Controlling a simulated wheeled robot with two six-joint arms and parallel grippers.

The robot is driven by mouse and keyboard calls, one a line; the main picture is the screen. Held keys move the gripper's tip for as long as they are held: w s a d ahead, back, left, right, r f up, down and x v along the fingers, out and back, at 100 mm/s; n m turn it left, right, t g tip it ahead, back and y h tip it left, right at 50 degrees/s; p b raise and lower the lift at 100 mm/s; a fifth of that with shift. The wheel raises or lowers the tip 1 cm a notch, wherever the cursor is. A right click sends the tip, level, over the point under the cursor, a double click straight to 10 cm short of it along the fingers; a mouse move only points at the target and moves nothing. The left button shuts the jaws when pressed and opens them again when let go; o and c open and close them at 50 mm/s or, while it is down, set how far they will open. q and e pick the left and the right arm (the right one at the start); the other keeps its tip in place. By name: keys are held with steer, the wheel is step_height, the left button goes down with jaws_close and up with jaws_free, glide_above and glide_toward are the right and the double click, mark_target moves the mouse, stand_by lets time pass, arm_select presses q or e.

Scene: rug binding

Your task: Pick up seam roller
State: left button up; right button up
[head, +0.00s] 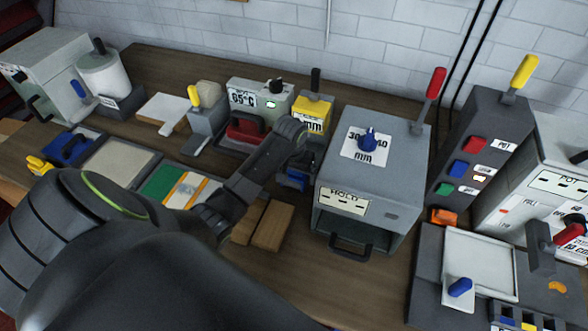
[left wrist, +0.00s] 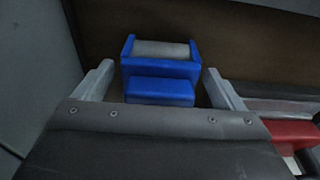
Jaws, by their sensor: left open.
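The seam roller (left wrist: 160,68) is a blue block-like frame holding a pale grey cylinder, seen in the left wrist view. In the head view a blue part (head: 293,180), likely the same roller, shows behind my arm, low beside the grey box; much of it is hidden. My left gripper (left wrist: 160,80) is open, with one pale finger on each side of the blue body. Gaps show between fingers and roller, and nothing is gripped. In the head view my left gripper (head: 298,150) is dark and its fingertips are hard to see. My right gripper is not in view.
A grey box machine (head: 400,165) with a red lever stands close right of my left gripper. A red-handled tool (head: 247,131) lies behind and left. Wooden blocks (head: 272,226) lie in front. Bare bench top (head: 345,285) shows at the front.

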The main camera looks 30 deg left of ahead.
arm_select(q)
steer(key=shift+f, duration=0.1)
steer(key=shift+w, duration=0.1)
steer(key=c, duration=1.3)
steer(key=shift+o, duration=0.2)
step_height(320, 180, up, 10)
steer(key=shift+r+b, duration=0.1)
steer(key=shift+b, duration=0.85)
steer(key=o, duration=0.6)
steer(key=shift+c, duration=1.4)
